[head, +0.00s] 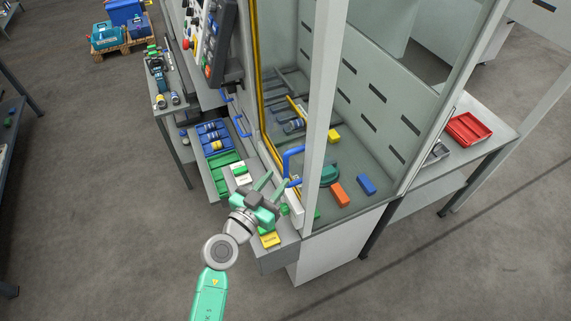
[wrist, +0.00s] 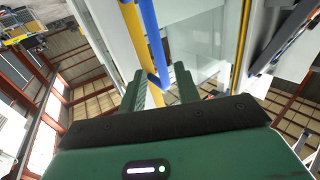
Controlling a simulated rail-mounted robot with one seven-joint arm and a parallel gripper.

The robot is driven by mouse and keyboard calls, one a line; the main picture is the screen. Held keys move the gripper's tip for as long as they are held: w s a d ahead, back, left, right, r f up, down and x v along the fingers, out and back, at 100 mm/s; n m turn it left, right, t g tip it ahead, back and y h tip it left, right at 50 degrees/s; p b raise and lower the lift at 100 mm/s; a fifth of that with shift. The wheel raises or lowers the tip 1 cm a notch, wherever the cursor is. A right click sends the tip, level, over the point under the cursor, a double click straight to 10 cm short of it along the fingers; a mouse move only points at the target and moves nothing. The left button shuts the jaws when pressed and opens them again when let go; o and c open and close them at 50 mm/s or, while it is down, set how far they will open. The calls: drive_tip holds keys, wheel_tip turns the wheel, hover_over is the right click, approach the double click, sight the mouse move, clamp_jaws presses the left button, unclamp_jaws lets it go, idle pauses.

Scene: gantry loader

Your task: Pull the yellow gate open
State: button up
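The yellow gate (head: 258,75) is a yellow-edged clear panel on the front of the grey machine; it seems closed, though a white post hides part of it. A blue bar handle (head: 286,160) stands out from its lower part. My gripper (head: 275,182) is just below and left of the handle, fingers apart. In the wrist view, my gripper (wrist: 160,82) is open, with the blue handle (wrist: 150,40) reaching down into the gap between the fingers, nearer the right one. The yellow gate edge (wrist: 135,40) runs beside it. I cannot tell whether a finger touches the handle.
A white post (head: 322,100) stands right of the handle. Below my gripper is a grey ledge with a yellow box (head: 270,239). Blue bins (head: 213,133) and green bins (head: 225,170) lie left. Orange (head: 340,194) and blue blocks (head: 366,184) lie inside the machine. The floor in front is clear.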

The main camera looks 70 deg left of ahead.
sight(285, 169)
drive_tip(key=p+x, duration=0.1)
drive_tip(key=x, duration=0.5)
drive_tip(key=shift+s+r, duration=0.1)
clamp_jaws()
